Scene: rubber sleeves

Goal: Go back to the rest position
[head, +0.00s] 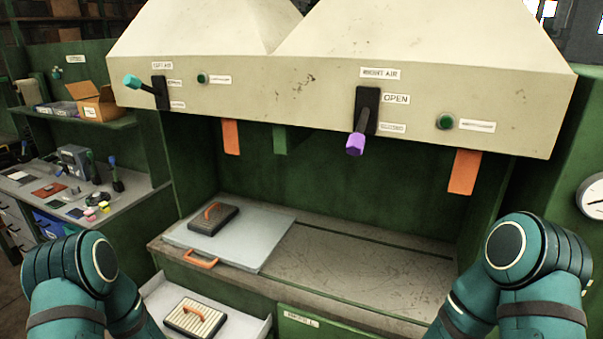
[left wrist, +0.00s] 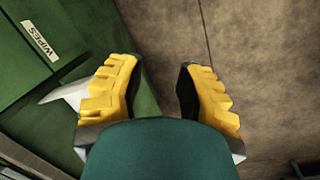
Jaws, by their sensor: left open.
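In the left wrist view my left gripper (left wrist: 158,85) shows its two yellow ridged fingers well apart, with nothing between them. It hangs over brown floor beside a green cabinet face labelled WIPES (left wrist: 40,40). In the head view only the teal links of my two arms show, at the lower left and lower right. Both grippers are outside the head view, and my right gripper is in neither picture.
A hooded green bench stands ahead, with a teal-tipped lever (head: 133,82) and a purple-tipped lever (head: 356,143). An open drawer (head: 240,327) below holds a ribbed block (head: 196,317).

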